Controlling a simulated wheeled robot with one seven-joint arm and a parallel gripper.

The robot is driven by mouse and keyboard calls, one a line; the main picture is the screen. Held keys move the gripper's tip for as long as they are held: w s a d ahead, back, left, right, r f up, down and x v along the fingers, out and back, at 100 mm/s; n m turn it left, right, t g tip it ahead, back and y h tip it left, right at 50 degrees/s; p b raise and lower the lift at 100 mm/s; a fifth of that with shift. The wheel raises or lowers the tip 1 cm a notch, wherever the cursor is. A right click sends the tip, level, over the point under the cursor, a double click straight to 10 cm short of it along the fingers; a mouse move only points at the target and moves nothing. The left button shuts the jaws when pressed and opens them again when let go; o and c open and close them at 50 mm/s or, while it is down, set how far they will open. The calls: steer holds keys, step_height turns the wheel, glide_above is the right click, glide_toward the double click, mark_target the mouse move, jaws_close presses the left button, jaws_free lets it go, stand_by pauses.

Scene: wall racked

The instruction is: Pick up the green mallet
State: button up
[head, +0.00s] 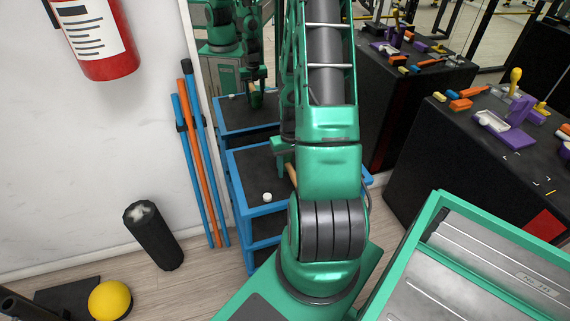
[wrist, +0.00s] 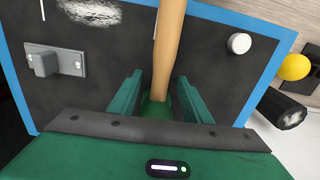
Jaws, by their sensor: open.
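The green mallet has a pale wooden handle (wrist: 168,45) and a green head (wrist: 157,108) in the wrist view. It is at the black top of a blue-framed cart (wrist: 225,14). My gripper (wrist: 158,84) is open, with one finger on each side of the mallet near its head; gaps show between the fingers and the handle. Part of the head is hidden by my gripper body. In the head view my arm covers most of this spot; a bit of the wooden handle (head: 291,174) shows beside it.
A white round piece (wrist: 239,43) and a grey fixture (wrist: 55,62) are on the cart top. Blue and orange poles (head: 199,155) lean on the wall left of the cart. A black roller (head: 153,234) and yellow ball (head: 110,299) are on the floor. A cluttered black bench (head: 440,165) stands right.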

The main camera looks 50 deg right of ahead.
mark_target(290, 165)
jaws_close()
steer(key=shift+r, duration=0.1)
steer(key=shift+r, duration=0.8)
step_height(290, 165, up, 3)
steer(key=shift+f, duration=0.2)
steer(key=s+a+r, duration=0.2)
steer(key=a+r, duration=0.4)
steer(key=a, duration=0.5)
steer(key=shift+a+r, duration=0.25)
steer(key=shift+r, duration=0.1)
